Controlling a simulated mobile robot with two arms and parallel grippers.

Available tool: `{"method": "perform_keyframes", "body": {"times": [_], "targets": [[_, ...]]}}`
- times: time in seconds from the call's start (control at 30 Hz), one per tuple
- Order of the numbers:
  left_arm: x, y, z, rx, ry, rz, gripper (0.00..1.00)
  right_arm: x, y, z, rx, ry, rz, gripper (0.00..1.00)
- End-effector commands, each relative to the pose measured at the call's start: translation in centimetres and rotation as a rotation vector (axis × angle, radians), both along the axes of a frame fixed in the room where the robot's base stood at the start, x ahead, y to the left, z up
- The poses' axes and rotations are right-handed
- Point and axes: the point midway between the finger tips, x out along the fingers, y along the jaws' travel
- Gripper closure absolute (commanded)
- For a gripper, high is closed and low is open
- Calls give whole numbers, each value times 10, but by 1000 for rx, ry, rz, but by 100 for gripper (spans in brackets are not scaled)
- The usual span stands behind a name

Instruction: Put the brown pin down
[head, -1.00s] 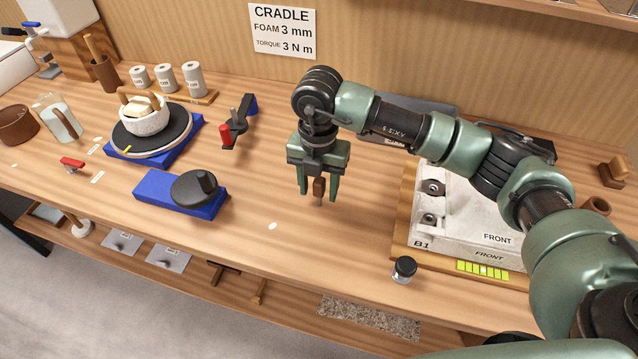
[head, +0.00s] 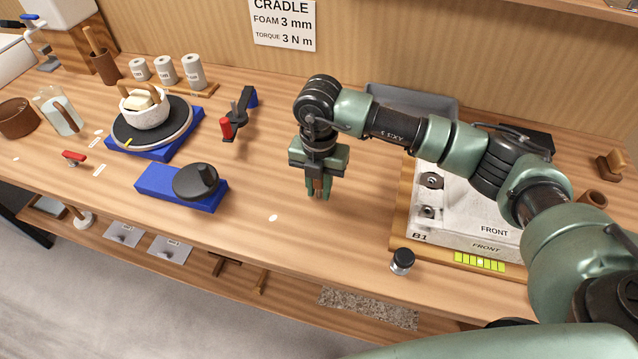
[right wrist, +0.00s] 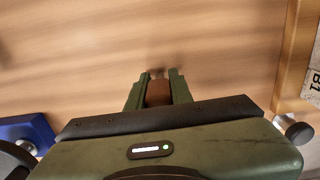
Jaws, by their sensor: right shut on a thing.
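My right gripper (head: 318,191) is shut on the brown pin (head: 317,186), low over the middle of the bench. The fingers cover most of the pin in the head view. In the right wrist view, the brown pin (right wrist: 158,93) sits between the two green fingertips (right wrist: 157,90), with bare wood beyond it. The pin looks about upright. I cannot tell whether its lower tip touches the bench. My left gripper is out of view.
Bare bench surrounds the gripper. Left are a blue block (head: 156,183) with a dark knobbed disc (head: 196,182) and a red-handled clamp (head: 227,128). Right are a white B1 cradle (head: 455,215) on a wooden board and a small dark-capped jar (head: 402,262).

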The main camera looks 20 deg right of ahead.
Motion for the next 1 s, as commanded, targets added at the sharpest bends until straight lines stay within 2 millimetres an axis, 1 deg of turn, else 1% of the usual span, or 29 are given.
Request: {"method": "perform_keyframes", "body": {"times": [0.17, 0.27, 0.37, 0.6, 0.73, 0.8, 0.9, 1.0], "targets": [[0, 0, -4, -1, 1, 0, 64, 1, 0, 12, 1, -2, -1, 100], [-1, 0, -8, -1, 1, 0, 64, 1, 0, 27, 1, -6, 0, 100], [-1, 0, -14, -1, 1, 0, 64, 2, 0, 49, 2, -8, 1, 100], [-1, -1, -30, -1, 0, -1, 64, 2, 1, 120, 2, -8, 1, 100], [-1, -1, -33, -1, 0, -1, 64, 1, 0, 155, -1, -7, 0, 100], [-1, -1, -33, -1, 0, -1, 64, 1, 0, 170, 0, -6, 0, 100], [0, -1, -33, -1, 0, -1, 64, 1, -1, 185, -2, -5, -1, 100], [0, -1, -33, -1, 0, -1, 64, 1, 0, 194, -1, -3, -1, 100]]}}
